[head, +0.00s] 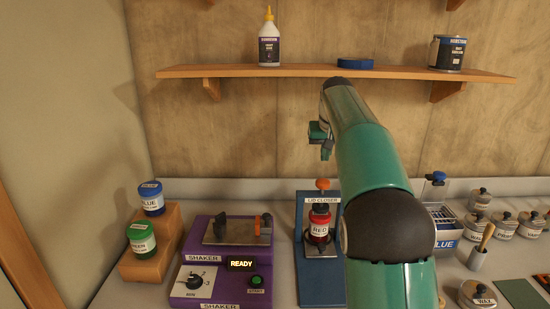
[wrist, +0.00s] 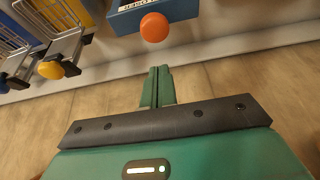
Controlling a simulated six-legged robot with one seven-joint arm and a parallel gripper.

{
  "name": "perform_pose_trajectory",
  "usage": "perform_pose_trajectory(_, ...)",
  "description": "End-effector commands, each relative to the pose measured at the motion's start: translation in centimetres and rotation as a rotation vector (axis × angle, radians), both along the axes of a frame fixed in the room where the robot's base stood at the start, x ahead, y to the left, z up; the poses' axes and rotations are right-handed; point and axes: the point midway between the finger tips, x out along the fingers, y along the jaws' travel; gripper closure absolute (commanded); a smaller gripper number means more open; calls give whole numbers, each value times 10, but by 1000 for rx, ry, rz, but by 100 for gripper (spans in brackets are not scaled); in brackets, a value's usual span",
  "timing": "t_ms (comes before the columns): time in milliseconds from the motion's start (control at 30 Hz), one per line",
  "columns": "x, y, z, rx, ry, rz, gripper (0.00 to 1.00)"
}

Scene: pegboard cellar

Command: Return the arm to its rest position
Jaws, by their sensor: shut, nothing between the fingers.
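My green arm reaches up from the lower right of the head view. My gripper (head: 326,150) hangs in the air in front of the back wall, above the lid closer (head: 318,275) and below the shelf. In the wrist view my gripper's fingers (wrist: 158,75) are pressed together with nothing between them. The lid closer's orange knob (wrist: 154,27) shows beyond the fingertips, apart from them. A red jar (head: 319,224) labelled RED stands in the lid closer.
A purple shaker (head: 192,255) reading READY stands left of the lid closer. Blue (head: 151,197) and green (head: 141,240) jars sit on a stepped wooden stand. Several lidded pots stand at right. A wooden shelf (head: 300,71) with a bottle (head: 269,45) and can (head: 447,54) runs above my gripper.

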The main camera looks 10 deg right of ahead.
Motion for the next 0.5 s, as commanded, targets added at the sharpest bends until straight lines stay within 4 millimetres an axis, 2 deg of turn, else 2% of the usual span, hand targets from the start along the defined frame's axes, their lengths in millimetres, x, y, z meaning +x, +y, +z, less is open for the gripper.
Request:
perform_pose_trajectory(167, -22, 9, 13, 9, -11, 6, 100)
perform_pose_trajectory(333, -74, 31, 28, 27, -26, 23, 100)
perform_pose_trajectory(500, -133, 55, 31, 39, -42, 48, 100)
